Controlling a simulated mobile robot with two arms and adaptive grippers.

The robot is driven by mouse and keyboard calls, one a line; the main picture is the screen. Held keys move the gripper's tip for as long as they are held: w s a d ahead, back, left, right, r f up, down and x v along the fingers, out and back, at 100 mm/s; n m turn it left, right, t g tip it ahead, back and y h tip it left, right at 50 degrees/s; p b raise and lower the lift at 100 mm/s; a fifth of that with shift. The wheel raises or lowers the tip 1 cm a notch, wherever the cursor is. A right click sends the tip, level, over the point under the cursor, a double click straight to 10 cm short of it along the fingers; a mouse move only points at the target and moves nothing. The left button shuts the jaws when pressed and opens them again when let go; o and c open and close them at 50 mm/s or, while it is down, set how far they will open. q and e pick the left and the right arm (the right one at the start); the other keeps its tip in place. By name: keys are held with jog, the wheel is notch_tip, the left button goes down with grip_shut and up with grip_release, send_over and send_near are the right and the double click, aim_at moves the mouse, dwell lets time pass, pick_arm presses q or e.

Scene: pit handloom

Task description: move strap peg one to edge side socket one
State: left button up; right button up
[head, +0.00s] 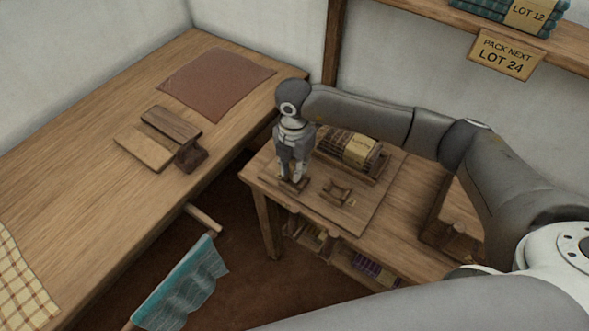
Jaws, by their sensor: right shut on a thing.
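My right gripper (291,179) points straight down at the left end of a flat wooden board (352,222) on the small table. Its fingers are shut on a small piece, likely strap peg one, mostly hidden between the fingertips. A low dark wooden block (300,187) shows right at the fingertips; whether the held piece sits in it or just above it I cannot tell. A second small wooden fitting (336,191) with raised ends stands on the board to the right, apart from the gripper. I cannot make out which socket is edge side socket one. My left gripper is not in view.
A bundle with a paper label (358,150) lies behind the board. A wooden box (455,228) stands to the right. The long bench at left holds a brown mat (215,84) and wooden blocks (171,125). Teal cloth (185,285) hangs in front. Shelves lie under the small table.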

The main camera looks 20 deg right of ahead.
jog(key=shift+w+d+f, duration=0.1)
jog(key=shift+w+f, duration=0.2)
jog(key=shift+f, duration=0.1)
notch_tip(320, 180, down, 2)
jog(key=shift+f+p, duration=0.1)
jog(key=shift+p, duration=0.55)
jog(key=shift+w+f, duration=0.1)
jog(key=shift+f, duration=0.45)
jog(key=shift+f, duration=0.1)
jog(key=o, duration=0.9)
jog(key=shift+c, duration=0.2)
